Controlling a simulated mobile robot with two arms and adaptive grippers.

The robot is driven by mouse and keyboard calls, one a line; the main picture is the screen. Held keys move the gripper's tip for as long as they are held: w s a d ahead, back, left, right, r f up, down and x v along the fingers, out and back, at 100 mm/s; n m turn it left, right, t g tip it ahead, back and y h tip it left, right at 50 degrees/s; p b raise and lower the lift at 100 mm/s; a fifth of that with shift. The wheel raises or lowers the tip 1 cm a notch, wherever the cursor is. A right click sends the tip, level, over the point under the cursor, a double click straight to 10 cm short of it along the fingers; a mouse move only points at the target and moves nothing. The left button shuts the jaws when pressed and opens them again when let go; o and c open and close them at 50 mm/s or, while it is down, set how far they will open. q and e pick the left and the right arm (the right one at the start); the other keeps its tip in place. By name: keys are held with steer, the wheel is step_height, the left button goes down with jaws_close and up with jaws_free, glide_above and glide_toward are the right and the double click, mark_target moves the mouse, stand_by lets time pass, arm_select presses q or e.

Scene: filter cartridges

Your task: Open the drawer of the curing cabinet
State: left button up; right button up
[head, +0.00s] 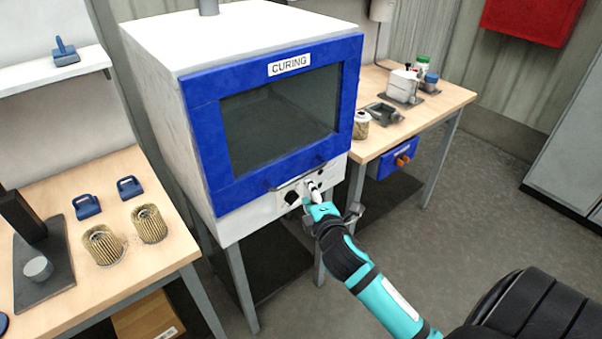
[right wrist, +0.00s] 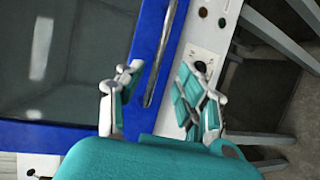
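The curing cabinet (head: 162,110) is a white box with a blue-framed window door (head: 205,150) and a "CURING" label. The door is closed. A metal bar handle (right wrist: 165,55) runs along its lower edge. Below it is a white panel with small knobs (head: 292,199). My right gripper (head: 312,190) is in front of this panel, just below the handle. In the right wrist view its fingers (right wrist: 156,100) are apart and empty, with the handle's end appearing between them. I cannot tell the depth gap. My left gripper is not in view.
A left bench (head: 170,235) holds two pleated filters (head: 103,245) and blue handled pieces (head: 87,206). A right bench (head: 440,98) holds a jar (head: 361,125) and small devices; a blue box with an orange knob (head: 398,161) hangs beneath. The floor at right is clear.

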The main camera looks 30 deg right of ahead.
mark_target(302, 177)
steer(key=x, duration=0.9)
steer(key=shift+w+p, duration=0.1)
steer(key=shift+p, duration=0.2)
jaws_close()
